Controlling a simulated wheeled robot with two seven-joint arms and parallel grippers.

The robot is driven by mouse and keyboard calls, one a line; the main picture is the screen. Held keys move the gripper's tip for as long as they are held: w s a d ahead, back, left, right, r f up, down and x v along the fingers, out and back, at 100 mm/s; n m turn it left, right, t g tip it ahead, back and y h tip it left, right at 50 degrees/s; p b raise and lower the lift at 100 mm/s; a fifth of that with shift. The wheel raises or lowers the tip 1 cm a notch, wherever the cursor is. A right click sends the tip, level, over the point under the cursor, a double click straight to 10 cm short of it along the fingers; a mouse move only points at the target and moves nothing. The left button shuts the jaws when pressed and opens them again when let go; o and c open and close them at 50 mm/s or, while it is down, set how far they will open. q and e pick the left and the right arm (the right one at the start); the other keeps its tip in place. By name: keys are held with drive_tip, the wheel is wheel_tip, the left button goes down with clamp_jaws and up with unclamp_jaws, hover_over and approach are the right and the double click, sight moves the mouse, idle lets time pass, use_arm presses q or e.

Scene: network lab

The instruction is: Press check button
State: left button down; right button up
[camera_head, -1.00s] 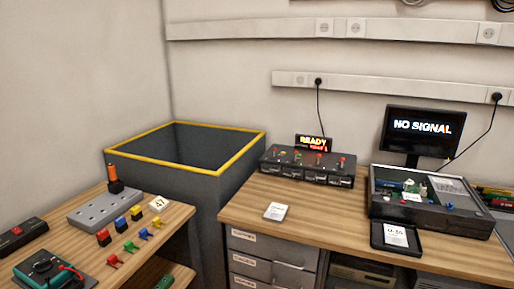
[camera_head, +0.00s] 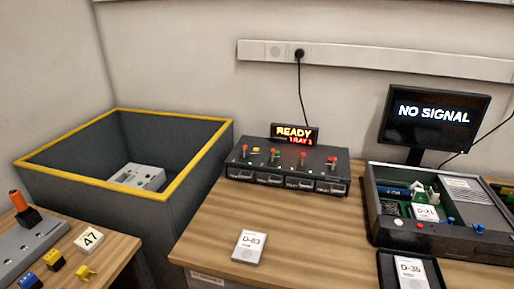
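A black test box (camera_head: 290,172) stands at the back of the wooden bench, with several red-topped levers or buttons and a row of labelled slots on its front. A display (camera_head: 294,134) on it reads "READY" with a smaller red line. To the right is an open dark case (camera_head: 470,238) with circuit parts, a card "D-21" (camera_head: 425,212), a small red button (camera_head: 420,224) and a blue knob (camera_head: 479,228). I cannot tell which control is the check button, as the labels are too small. Neither of my grippers is in view.
A monitor (camera_head: 436,113) reads "NO SIGNAL". A card "D-63" (camera_head: 249,246) lies on the bench (camera_head: 320,230); a black tray (camera_head: 384,266) holds "D-35". A yellow-rimmed bin (camera_head: 70,208) contains a pale device (camera_head: 139,177). The left table (camera_head: 116,247) holds small coloured parts.

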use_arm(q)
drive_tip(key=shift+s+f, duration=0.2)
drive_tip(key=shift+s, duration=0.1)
